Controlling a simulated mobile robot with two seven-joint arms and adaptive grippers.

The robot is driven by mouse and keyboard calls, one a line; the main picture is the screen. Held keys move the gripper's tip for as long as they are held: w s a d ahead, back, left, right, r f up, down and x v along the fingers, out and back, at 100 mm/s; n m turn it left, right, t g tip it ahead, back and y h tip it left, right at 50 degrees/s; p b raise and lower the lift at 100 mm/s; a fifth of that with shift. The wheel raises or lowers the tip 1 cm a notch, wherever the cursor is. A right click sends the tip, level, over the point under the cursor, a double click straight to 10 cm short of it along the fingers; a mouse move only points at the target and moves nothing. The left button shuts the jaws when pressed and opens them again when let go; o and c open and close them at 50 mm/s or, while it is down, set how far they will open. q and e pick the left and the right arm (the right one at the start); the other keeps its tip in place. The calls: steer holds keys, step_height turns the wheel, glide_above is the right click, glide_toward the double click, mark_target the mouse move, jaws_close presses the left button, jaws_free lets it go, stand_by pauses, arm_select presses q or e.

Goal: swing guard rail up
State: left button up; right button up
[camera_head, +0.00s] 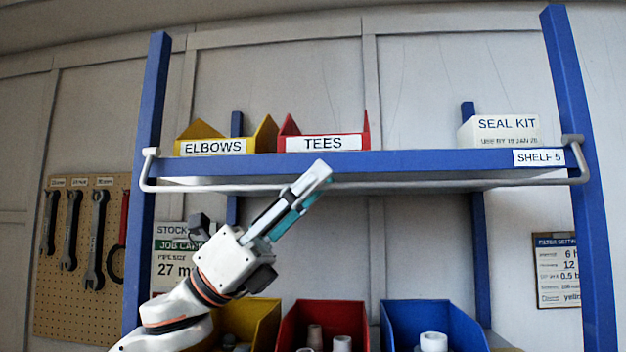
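The guard rail (420,184) is a thin pale bar across the front of the blue shelf. Its bent ends meet a pivot bracket at the left post (150,152) and one at the right post (572,138). The bar hangs down, just below the shelf's front edge. My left gripper (318,176) reaches up from the lower left, its fingers tilted to the upper right. The fingers cross in front of the rail left of its middle and hide a short piece. I cannot tell whether they touch it or how far apart they are. My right gripper is not in view.
On the shelf (430,162) stand a yellow ELBOWS bin (262,138), a red TEES bin (290,128) and a white SEAL KIT box (480,133). Yellow, red and blue bins (400,318) with parts stand below. Blue posts (590,230) bound both sides. A tool pegboard (80,300) hangs left.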

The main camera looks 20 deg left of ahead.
arm_select(q)
jaws_close()
steer(key=shift+n, duration=0.4)
steer(key=s+d+r+n+t+y, duration=0.1)
steer(key=s+r+n+t+y, duration=0.15)
steer(key=n+y, duration=0.7)
steer(key=s+r+n+t+y, duration=0.2)
steer(key=r+n+t+y, duration=0.3)
steer(key=n, duration=0.8)
steer(key=w+a+r+n+g+y, duration=0.1)
steer(key=w+r+n+g, duration=0.4)
steer(key=g, duration=0.6)
steer(key=shift+n+y, duration=0.85)
steer(key=shift+n, duration=0.5)
steer(key=shift+w+a+n+g, duration=0.2)
steer(key=shift+w+n+g, duration=0.2)
steer(key=shift+g, duration=0.35)
